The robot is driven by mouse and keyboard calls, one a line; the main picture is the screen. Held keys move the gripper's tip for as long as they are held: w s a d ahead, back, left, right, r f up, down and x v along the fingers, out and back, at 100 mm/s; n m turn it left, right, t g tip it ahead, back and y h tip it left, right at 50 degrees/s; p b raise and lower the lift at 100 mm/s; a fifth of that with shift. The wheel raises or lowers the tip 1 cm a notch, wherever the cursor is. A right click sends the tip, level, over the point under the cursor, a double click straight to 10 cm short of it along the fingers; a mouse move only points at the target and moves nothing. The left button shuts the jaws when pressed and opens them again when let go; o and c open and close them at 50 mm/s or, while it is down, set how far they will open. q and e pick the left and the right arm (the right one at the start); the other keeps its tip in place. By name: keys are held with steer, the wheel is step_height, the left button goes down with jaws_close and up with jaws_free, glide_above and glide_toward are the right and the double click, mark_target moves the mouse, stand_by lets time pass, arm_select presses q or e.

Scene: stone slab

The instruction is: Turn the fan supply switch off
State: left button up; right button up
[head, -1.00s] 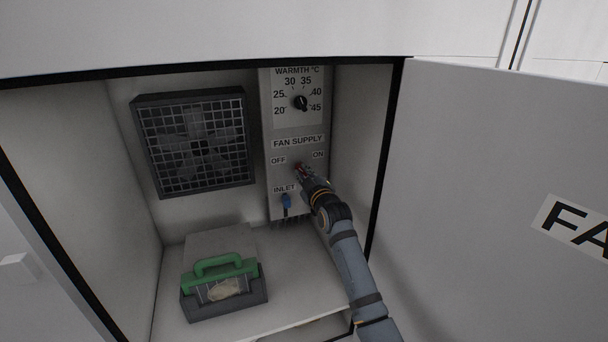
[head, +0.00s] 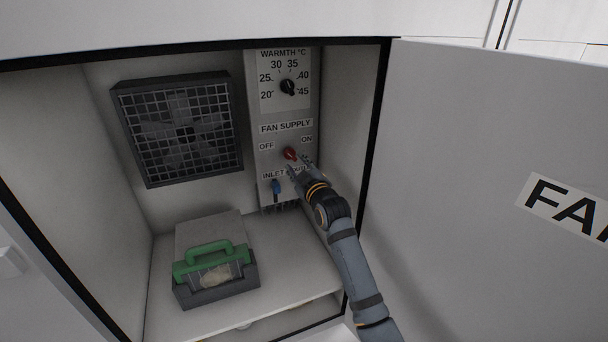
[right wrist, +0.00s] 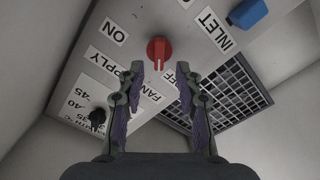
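The fan supply switch is a red rotary knob (head: 290,153) on the grey panel, under the FAN SUPPLY label and between OFF on the left and ON on the right. Its handle appears to point up and left, toward OFF. The right wrist view shows the red knob (right wrist: 159,48) just beyond the fingertips, in line with the gap between them. My right gripper (head: 299,170) is just below and in front of the knob. In the right wrist view the gripper (right wrist: 160,82) is open, its fingers apart and empty. My left gripper is not in view.
A black warmth dial (head: 288,87) is above and a blue inlet knob (head: 276,187) below left. A fan grille (head: 183,130) is on the back wall. A green-handled box (head: 215,275) stands on the cabinet floor. The open door (head: 470,150) bounds the right side.

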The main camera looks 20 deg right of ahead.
steer(key=s, duration=0.7)
steer(key=shift+s, duration=0.3)
steer(key=shift+d, duration=0.15)
